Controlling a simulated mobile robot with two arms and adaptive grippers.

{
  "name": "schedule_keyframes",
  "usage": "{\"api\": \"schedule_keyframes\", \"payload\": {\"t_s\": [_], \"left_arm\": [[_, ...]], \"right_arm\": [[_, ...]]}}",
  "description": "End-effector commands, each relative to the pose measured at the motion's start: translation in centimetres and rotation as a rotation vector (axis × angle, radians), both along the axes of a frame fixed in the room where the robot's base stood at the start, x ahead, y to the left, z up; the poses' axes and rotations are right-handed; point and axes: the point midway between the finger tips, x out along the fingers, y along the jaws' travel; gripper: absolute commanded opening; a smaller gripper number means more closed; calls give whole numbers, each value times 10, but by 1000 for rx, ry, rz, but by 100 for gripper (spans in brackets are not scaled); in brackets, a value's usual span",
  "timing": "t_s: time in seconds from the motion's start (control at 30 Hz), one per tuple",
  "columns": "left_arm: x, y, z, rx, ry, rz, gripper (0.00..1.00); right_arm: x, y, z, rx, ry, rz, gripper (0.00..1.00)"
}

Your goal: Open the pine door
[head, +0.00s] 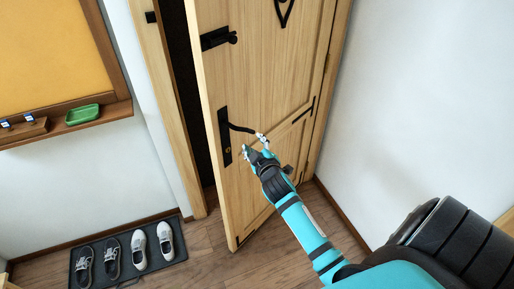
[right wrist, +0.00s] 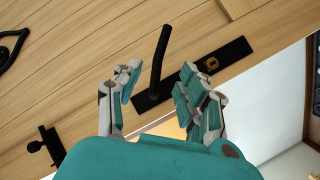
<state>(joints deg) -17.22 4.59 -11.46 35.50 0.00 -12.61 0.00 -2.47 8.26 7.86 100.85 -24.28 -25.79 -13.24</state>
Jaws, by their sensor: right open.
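The pine door (head: 265,80) stands ajar, with a dark gap between its free left edge and the door frame (head: 168,105). Its black lever handle (head: 240,128) sits on a dark plate near that edge. My right gripper (head: 255,146) is at the lever's free end. In the right wrist view, my right gripper (right wrist: 158,75) is open, with the lever (right wrist: 160,58) between its spread fingers and no clear contact. The handle plate (right wrist: 222,60) lies partly behind the fingers. My left gripper is not in view.
A black bolt (head: 218,38) sits higher on the door. A shoe mat (head: 175,233) with several shoes lies on the floor at left. A white wall (head: 415,100) stands right of the door.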

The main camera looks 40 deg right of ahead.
Motion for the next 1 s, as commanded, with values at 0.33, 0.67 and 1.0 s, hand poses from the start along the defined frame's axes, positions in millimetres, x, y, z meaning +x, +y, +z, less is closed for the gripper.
{"api": "schedule_keyframes", "payload": {"t_s": [0.33,0.67,1.0], "left_arm": [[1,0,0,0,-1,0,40],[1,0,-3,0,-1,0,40],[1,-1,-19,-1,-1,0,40]], "right_arm": [[-19,7,4,0,1,-1,41],[-22,15,-40,42,65,14,16],[-138,87,-317,349,512,43,0]]}}
